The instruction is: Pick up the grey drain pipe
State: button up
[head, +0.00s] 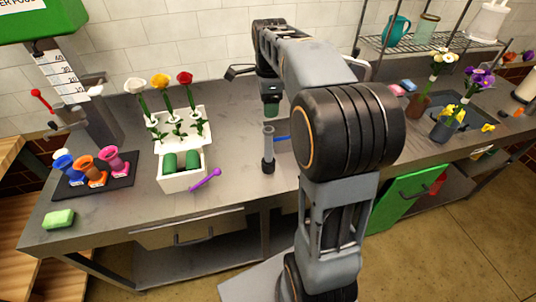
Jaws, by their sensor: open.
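The grey drain pipe (268,150) stands upright on the grey counter, near its front edge at the middle of the head view. It is a slim tube with a wider collar at its foot. My gripper (269,92) is above the pipe and apart from it in the picture. Its jaws are open, but the fingertips are small and dark in this view. A dark green piece (271,109) shows just under my gripper; I cannot tell whether it touches the gripper. My arm hides the counter to the right of the pipe.
A white box (182,184) with green cylinders and a white flower rack (199,124) stand left of the pipe. A purple tool (205,180) lies between. Colored cups stand on a dark mat (122,184) farther left. A vase with flowers (443,126) stands at right.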

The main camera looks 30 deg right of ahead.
aim_at(268, 138)
notch_tip(268, 138, down, 8)
jog(key=shift+w+r, duration=0.1)
jog(key=shift+a+f+p, duration=0.1)
jog(key=shift+f+p, duration=0.45)
jog(key=shift+f, duration=2.15)
grip_shut()
